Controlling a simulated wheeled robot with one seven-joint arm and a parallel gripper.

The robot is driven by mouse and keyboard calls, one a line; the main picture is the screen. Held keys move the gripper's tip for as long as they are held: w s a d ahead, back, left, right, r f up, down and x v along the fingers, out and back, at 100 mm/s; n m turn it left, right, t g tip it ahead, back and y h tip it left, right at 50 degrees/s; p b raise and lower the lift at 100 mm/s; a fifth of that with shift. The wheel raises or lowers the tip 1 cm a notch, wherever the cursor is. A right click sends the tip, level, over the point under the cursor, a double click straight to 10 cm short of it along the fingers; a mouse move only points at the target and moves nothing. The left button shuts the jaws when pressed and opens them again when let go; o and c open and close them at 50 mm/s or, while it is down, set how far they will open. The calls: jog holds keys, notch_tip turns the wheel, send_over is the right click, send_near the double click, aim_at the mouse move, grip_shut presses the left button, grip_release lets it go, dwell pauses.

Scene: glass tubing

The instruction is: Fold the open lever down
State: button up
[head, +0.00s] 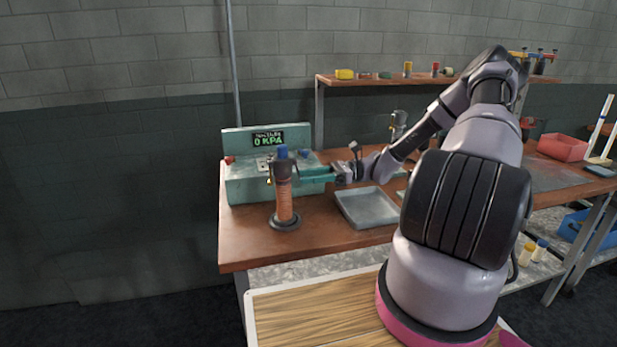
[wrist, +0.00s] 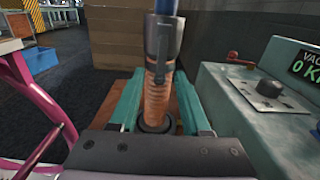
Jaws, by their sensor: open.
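An upright ribbed copper-coloured tube (head: 283,193) with a dark collar and blue top stands on a round black base at the bench's left front. In the wrist view the tube (wrist: 156,92) stands between my two green fingers. A narrow dark lever-like strip (wrist: 162,50) lies along its grey upper collar; its exact angle is hard to tell. My gripper (head: 305,174) is open, reaching in from the right, with a finger on each side of the tube; contact is not clear. A red-handled lever (wrist: 240,60) also sits on the green vacuum box (head: 245,188).
The vacuum box, reading 0 KPA, stands close behind the tube. A grey tray (head: 366,208) lies on the wooden bench (head: 300,240) to the right. A shelf (head: 385,80) with small items is behind. The bench front is clear.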

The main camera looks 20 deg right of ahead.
grip_shut()
jog(key=shift+a+f+y, duration=0.2)
jog(key=shift+a+y, duration=0.2)
jog(key=shift+y, duration=0.4)
jog(key=shift+a+f+y, duration=0.2)
jog(key=shift+a+y, duration=0.15)
jog(key=shift+y, duration=0.45)
grip_release()
jog(key=shift+r, duration=0.1)
notch_tip(320, 180, up, 10)
jog(key=shift+f, duration=0.1)
